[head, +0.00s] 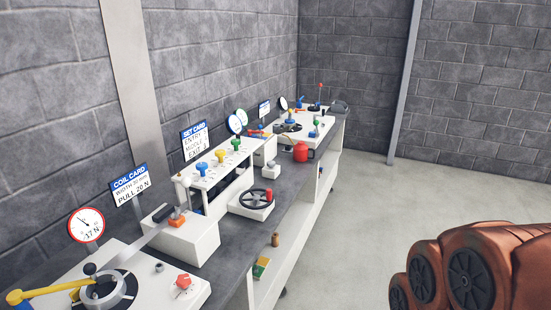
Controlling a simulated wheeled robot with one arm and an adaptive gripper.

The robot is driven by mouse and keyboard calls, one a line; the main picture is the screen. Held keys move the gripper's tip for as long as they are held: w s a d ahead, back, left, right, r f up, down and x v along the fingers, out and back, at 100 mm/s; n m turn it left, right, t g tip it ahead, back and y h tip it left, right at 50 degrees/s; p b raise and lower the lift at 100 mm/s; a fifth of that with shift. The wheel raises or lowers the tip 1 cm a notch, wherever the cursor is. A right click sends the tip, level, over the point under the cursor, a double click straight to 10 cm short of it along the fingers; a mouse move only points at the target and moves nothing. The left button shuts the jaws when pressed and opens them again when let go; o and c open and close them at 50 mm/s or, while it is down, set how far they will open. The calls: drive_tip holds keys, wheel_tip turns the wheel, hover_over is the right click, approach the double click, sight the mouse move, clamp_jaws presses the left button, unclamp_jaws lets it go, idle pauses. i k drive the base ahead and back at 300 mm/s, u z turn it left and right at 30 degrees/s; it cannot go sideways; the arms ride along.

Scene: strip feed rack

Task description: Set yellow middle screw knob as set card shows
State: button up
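The yellow middle screw knob (219,156) stands on top of a white frame (209,183) on the bench. It is between a blue knob (201,168), nearer to me, and a green knob (236,144), farther away. The set card (195,141) with a blue header is up behind the knobs. It has lines for entry, middle and exit; their values are too small to read surely. Any scale at the yellow knob is too small to read. My gripper is not in view.
A coil card (129,185) and a round dial (86,224) stand nearer. Open floor (360,200) lies to the right.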

sight(219, 153)
drive_tip(key=z, duration=0.4)
drive_tip(key=i, duration=1.55)
drive_tip(key=u, duration=1.3)
drive_tip(key=i, duration=0.6)
drive_tip(key=u, duration=0.7)
